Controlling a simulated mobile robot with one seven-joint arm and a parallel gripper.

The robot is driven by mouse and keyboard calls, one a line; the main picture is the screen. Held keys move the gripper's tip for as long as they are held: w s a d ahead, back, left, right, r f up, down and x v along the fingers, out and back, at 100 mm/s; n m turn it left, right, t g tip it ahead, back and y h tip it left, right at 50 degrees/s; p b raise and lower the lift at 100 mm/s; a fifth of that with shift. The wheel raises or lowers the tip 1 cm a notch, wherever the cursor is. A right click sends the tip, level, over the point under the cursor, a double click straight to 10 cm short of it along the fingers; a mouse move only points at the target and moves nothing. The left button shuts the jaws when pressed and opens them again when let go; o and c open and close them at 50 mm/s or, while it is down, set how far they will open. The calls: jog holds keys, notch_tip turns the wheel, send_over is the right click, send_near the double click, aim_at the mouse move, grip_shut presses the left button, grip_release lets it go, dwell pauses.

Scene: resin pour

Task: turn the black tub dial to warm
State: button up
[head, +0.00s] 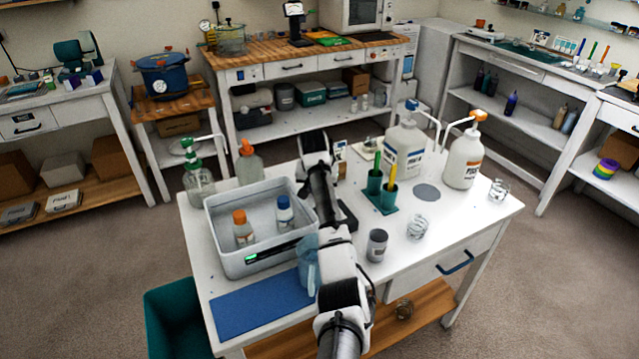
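The tub (222,228) is a pale grey open box on the left half of the white table. An orange-capped bottle (243,232) and a blue-capped bottle (285,215) stand inside it. A dark panel with a lit green display (265,256) is on its front wall. I cannot make out the black dial or its setting; the panel is small here. My arm rises from the bottom edge and crosses the table just right of the tub. I cannot make out my gripper or its fingers in this view.
A translucent blue jug (308,265) stands at the tub's front right corner, by a blue mat (262,300). Pump bottles (199,185) also stand behind the tub.

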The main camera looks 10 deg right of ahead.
jog(key=shift+a+m+h+p, duration=0.1)
jog(key=shift+m+h+p, duration=0.2)
jog(key=shift+m, duration=0.5)
jog(key=o, duration=1)
jog(key=v, duration=0.7)
jog(key=b+v, duration=0.1)
jog(key=v, duration=0.6)
jog(key=shift+w, duration=0.25)
